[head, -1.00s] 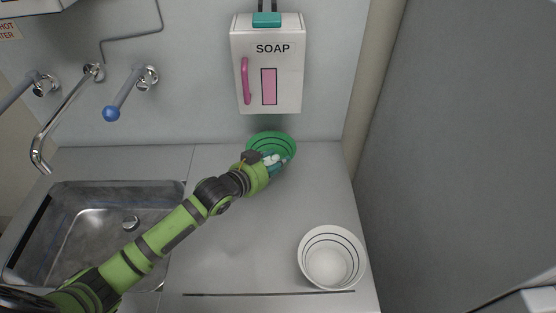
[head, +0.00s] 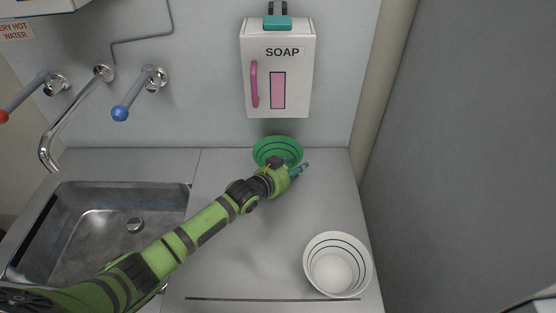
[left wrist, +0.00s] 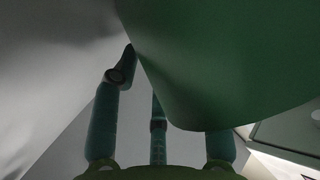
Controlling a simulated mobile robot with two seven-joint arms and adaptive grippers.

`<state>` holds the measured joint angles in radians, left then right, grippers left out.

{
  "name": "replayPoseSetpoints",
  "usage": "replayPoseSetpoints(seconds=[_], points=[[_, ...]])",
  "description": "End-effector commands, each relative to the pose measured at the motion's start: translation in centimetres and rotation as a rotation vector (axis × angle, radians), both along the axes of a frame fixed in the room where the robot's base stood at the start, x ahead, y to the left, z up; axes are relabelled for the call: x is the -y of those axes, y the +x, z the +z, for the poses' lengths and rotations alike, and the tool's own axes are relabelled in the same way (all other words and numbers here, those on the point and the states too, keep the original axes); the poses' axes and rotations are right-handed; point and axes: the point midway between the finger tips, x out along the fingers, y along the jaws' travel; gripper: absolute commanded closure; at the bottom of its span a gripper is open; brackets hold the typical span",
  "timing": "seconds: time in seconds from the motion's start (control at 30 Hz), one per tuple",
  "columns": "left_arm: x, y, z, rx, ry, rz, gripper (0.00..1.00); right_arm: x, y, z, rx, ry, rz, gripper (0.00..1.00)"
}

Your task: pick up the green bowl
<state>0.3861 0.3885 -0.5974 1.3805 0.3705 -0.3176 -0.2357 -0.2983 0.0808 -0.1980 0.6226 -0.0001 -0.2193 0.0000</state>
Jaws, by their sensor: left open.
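The green bowl (head: 278,146) stands upright at the back of the steel counter, under the soap dispenser. My left gripper (head: 302,169) is open at the bowl's front right side, and its wrist covers part of the bowl's front. In the left wrist view the bowl's green wall (left wrist: 225,60) fills the upper right, very close. The left gripper's fingers (left wrist: 150,100) show there: one stands clear left of the wall, and the others run partly behind it. Whether any finger touches the bowl I cannot tell. My right gripper is not in view.
A white bowl (head: 338,264) stands at the counter's front right. The sink (head: 100,230) lies at left, with a spout and taps above. The soap dispenser (head: 277,75) hangs on the wall above the green bowl. The counter (head: 275,250) is clear between the bowls.

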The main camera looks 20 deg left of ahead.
Motion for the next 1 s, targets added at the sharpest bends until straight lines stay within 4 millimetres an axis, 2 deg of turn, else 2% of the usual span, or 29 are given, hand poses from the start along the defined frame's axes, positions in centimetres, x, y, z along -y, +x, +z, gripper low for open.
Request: replayPoseSetpoints(seconds=[0.3,0.37,0.4,0.43,0.83,1.0], points=[[0.12,0.32,-0.16,0.0,0.001,0.0,0.55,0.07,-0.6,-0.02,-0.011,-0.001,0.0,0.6],[0.12,0.32,-0.16,0.0,0.001,0.0,0.79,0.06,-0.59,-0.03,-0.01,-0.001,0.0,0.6],[0.12,0.32,-0.17,0.0,0.001,0.0,0.95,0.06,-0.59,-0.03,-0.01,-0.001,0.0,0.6],[0.12,0.31,-0.16,0.0,0.001,0.0,1.0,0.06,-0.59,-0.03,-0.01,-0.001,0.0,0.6],[0.12,0.3,-0.11,0.0,0.001,0.0,1.0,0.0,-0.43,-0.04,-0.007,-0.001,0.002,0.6],[0.14,0.35,0.78,0.003,0.001,-0.001,1.0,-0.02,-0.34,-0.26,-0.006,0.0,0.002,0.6]])
